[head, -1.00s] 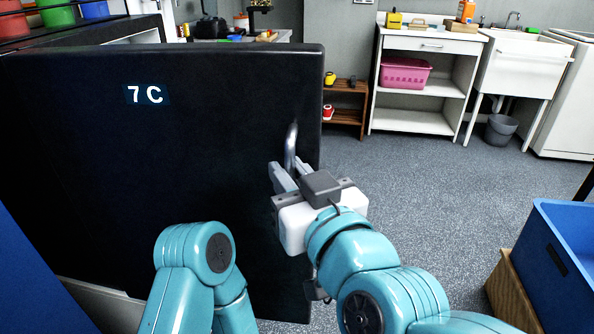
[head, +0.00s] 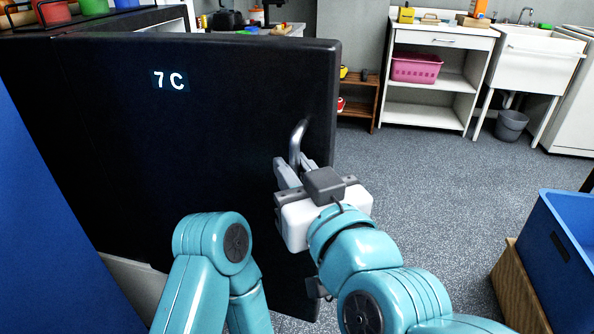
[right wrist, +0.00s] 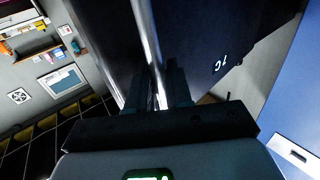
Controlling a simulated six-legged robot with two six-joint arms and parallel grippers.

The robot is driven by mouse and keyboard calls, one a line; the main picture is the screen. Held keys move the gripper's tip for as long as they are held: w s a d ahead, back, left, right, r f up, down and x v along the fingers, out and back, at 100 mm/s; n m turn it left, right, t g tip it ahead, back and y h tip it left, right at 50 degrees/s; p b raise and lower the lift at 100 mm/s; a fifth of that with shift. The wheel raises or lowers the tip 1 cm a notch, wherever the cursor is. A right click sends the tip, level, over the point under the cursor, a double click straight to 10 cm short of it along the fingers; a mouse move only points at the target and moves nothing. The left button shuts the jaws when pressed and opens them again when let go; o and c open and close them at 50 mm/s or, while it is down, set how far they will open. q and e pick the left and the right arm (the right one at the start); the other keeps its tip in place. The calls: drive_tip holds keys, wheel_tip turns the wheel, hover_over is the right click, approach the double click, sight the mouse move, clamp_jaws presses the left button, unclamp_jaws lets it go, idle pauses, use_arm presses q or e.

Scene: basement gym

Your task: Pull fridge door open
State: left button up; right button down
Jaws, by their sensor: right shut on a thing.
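The black fridge door (head: 200,120) fills the left half of the head view, with a "7 C" display near its top. It also shows in the right wrist view (right wrist: 200,35). Its upright metal handle (head: 297,142) is near the door's right edge. My right gripper (head: 288,172) is shut on the handle, and the bar (right wrist: 147,40) runs between its fingers in the wrist view. The lower handle is mostly hidden behind my gripper. How wide the door stands open is hard to tell. My left arm shows at lower left, but its gripper is not visible.
A blue surface (head: 35,220) stands close on the left. A blue bin (head: 560,240) on a wooden box (head: 517,290) is at right. Open grey floor (head: 430,200) lies right of the door. A white shelf unit (head: 430,115) and sink (head: 530,65) stand farther back.

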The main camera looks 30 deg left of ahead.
idle(0.3)
drive_tip(key=c, duration=1.2)
unclamp_jaws()
drive_tip(key=shift+a, duration=0.1)
drive_tip(key=shift+c, duration=0.2)
